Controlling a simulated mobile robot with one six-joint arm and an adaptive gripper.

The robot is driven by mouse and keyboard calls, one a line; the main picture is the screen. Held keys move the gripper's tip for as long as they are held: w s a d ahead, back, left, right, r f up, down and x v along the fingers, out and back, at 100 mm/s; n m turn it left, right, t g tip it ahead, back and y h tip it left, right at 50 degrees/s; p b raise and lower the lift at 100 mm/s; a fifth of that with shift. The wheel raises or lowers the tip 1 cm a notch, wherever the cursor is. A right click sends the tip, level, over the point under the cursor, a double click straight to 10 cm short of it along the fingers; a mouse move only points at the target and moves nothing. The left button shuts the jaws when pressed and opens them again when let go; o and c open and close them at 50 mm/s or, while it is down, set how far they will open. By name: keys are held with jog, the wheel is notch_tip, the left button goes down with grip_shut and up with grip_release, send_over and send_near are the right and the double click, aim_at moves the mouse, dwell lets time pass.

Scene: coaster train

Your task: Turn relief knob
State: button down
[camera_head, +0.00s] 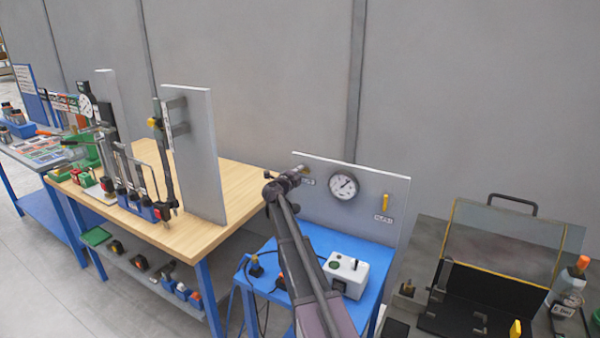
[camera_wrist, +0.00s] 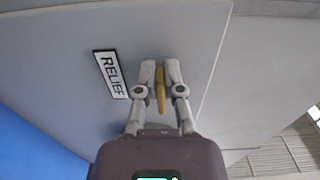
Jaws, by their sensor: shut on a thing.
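The relief knob (camera_wrist: 160,88) is a narrow yellow handle on a grey panel, beside a "RELIEF" label (camera_wrist: 111,75) in the wrist view. My gripper (camera_wrist: 159,76) is shut on the knob, one finger on each side of it. In the head view my gripper (camera_head: 290,180) is at the upper left of the grey panel (camera_head: 325,208), and my arm and gripper hide most of the knob there.
A round gauge (camera_head: 343,186) and a second yellow handle (camera_head: 385,202) are on the same panel. A white box (camera_head: 346,273) with a green button stands on the blue table (camera_head: 322,238) below. A wooden workbench (camera_head: 245,178) stands to the left, an open black case (camera_head: 480,300) to the right.

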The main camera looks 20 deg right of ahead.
jog(key=n, duration=0.4)
jog(key=shift+d+f+n+b, duration=0.1)
jog(key=shift+f+n+b, duration=0.2)
jog(key=shift+f+b, duration=0.1)
jog(key=shift+s+d+f+n, duration=0.1)
jog(key=shift+n, duration=0.9)
jog(key=shift+s+f+n, duration=0.1)
jog(key=shift+n, duration=0.9)
jog(key=c, duration=0.8)
grip_release()
jog(key=shift+o, duration=0.2)
jog(key=v, duration=1.2)
